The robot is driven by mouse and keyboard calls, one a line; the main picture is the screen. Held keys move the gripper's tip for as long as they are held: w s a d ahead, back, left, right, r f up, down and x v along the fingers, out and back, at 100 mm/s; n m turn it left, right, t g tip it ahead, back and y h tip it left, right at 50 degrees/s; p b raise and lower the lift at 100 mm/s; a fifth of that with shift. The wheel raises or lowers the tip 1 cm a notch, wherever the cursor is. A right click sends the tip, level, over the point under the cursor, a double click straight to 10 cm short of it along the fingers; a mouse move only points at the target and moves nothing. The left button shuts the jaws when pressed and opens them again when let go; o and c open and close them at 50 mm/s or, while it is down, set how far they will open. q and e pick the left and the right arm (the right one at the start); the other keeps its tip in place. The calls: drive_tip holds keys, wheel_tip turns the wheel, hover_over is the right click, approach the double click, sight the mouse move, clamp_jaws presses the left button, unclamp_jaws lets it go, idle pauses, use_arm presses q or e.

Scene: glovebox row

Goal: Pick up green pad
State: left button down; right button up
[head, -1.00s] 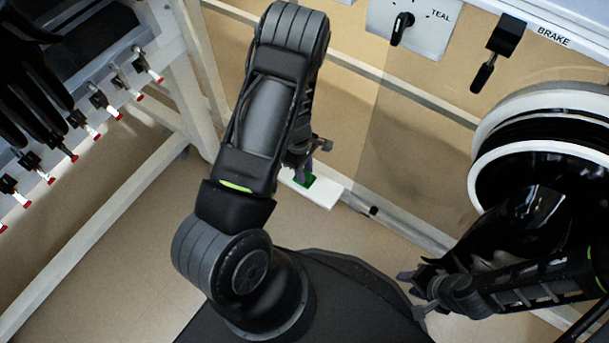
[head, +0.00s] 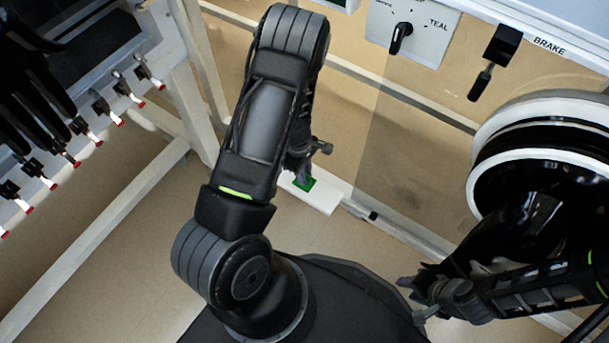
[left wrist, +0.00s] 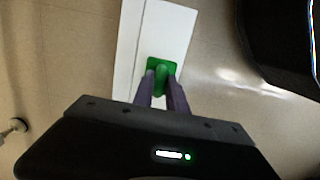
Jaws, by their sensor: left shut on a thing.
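The green pad (left wrist: 161,63), a small green piece with a raised middle grip, is on or just above a white ledge (left wrist: 175,25) in the left wrist view. In the head view only a bit of the pad (head: 304,184) shows, beside my left arm. My left gripper (left wrist: 161,82) is shut on the pad's raised grip, one finger on each side. Whether the pad touches the ledge is unclear. My right gripper (head: 416,298) is at the lower right in the head view, open and empty, away from the pad.
A frame with hanging black gloves and red-tipped clips (head: 100,106) stands at the left. A panel with a TEAL dial (head: 402,38) and a BRAKE lever (head: 481,80) are at the top. A round black-and-white port (head: 545,155) is at the right.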

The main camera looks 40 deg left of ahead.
use_arm(q)
wheel_tip(320, 180, up, 9)
drive_tip(key=p, duration=0.3)
drive_tip(key=shift+f, duration=0.2)
drive_tip(key=c, duration=1.9)
unclamp_jaws()
clamp_jaws()
drive_tip(key=shift+s+f, duration=0.1)
